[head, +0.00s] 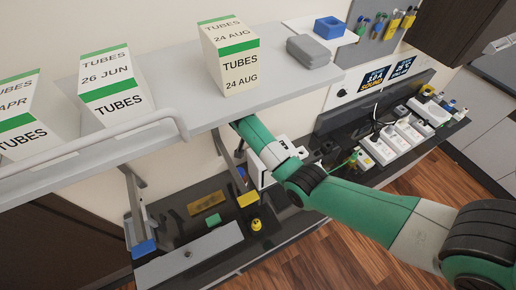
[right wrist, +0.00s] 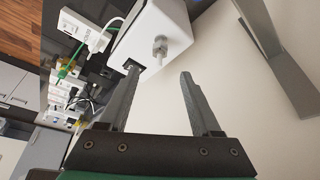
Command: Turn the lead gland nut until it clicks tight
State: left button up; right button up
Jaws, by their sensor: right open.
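My right gripper (right wrist: 159,72) is open and empty in the right wrist view, its two fingers apart. A white box (right wrist: 150,25) lies just beyond the fingertips. A small pale round fitting with a stub (right wrist: 160,47) sticks out of its near face, between and beyond the fingertips and apart from them. It may be the lead gland nut; I cannot confirm this. In the head view my right arm crosses in front of the white box (head: 282,148), and its gripper is hidden under the shelf. My left gripper is not in view.
A grey shelf (head: 300,75) holding tube boxes (head: 230,60) overhangs the dark bench (head: 180,245). White sockets and plugs (head: 400,135) stand on the right part. A green cable (right wrist: 68,68) and white plug (right wrist: 85,30) are left of the fingers.

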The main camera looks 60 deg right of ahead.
jog(key=b+x, duration=0.3)
jog(key=x, duration=0.7)
grip_shut()
